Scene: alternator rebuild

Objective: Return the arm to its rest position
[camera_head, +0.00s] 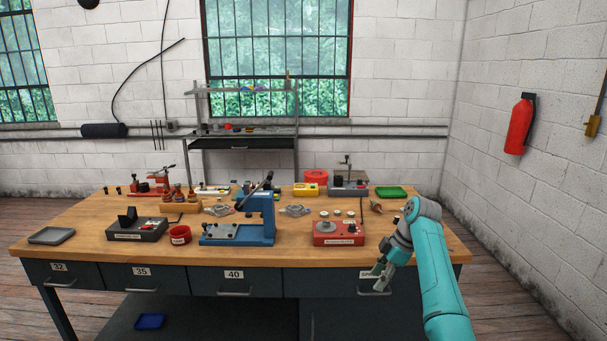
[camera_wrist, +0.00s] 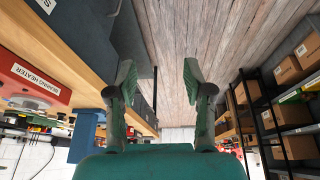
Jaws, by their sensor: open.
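My arm reaches in from the lower right in the head view, bent at the table's front right corner. My gripper (camera_head: 379,272) hangs in front of the table's front edge, by the rightmost drawer, with its fingers pointing down. In the wrist view the two fingers of my gripper (camera_wrist: 158,85) stand wide apart with nothing between them. Beyond the fingers is the plank floor (camera_wrist: 190,50).
The wooden workbench (camera_head: 110,205) with drawers is close to my gripper. On it stand a red bearing heater (camera_head: 339,233), a blue press (camera_head: 262,217) and a green tray (camera_head: 391,191). The wrist view shows shelves with cardboard boxes (camera_wrist: 287,70). Floor right of the bench is open.

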